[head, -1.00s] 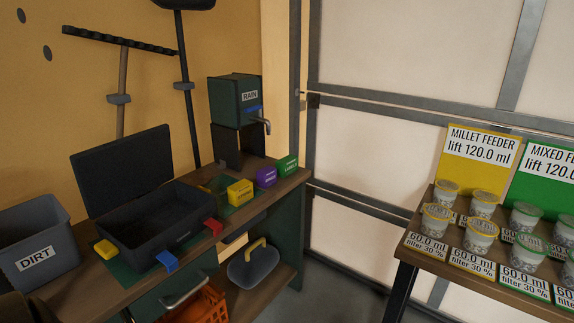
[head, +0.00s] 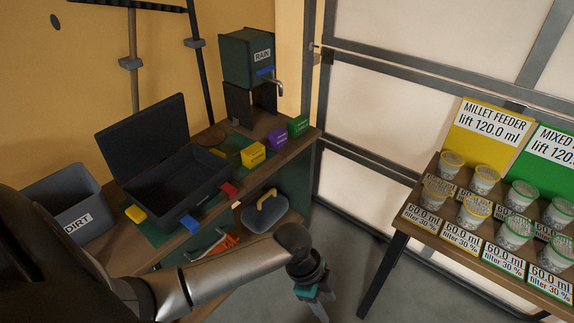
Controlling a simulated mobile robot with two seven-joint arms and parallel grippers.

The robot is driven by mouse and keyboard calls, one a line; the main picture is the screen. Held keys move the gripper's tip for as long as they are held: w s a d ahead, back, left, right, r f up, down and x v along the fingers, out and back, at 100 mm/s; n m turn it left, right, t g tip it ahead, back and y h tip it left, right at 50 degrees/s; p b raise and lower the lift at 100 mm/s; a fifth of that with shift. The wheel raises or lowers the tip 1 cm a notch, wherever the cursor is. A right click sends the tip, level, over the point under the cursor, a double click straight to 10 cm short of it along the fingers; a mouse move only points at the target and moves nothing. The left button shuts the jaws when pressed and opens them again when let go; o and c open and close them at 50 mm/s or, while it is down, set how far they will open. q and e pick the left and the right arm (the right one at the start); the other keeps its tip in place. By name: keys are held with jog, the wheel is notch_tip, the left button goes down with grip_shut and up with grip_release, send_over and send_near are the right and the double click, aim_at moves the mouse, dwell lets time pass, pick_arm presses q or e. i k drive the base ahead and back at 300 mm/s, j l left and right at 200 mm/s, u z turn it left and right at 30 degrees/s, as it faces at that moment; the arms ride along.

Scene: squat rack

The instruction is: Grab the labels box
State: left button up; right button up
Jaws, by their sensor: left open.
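A small green box (head: 298,126) with a white label sits at the right end of the workbench, beside a purple box (head: 277,138) and a yellow box (head: 253,155). Its print is too small to read surely, but it looks like the labels box. My left arm comes in from the left across the lower part of the head view. My left gripper (head: 318,298) is open and empty, pointing down over the floor in front of the bench, well apart from the green box. My right gripper is not in view.
The bench (head: 308,141) also holds an open black case (head: 150,198), with coloured clips around it, and a green RAIN dispenser (head: 246,60). A grey DIRT bin (head: 62,199) stands at left. A table (head: 403,225) with several lidded cups stands at right. Clear floor lies between.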

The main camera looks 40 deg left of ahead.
aim_at(297, 127)
jog(key=i+j+u, duration=0.25)
jog(key=i+u, duration=1.05)
jog(key=i, duration=0.2)
jog(key=i+l+u, duration=0.75)
jog(key=l, duration=0.2)
jog(key=i+l+u, duration=0.25)
jog(key=l, duration=0.15)
jog(key=k, duration=0.1)
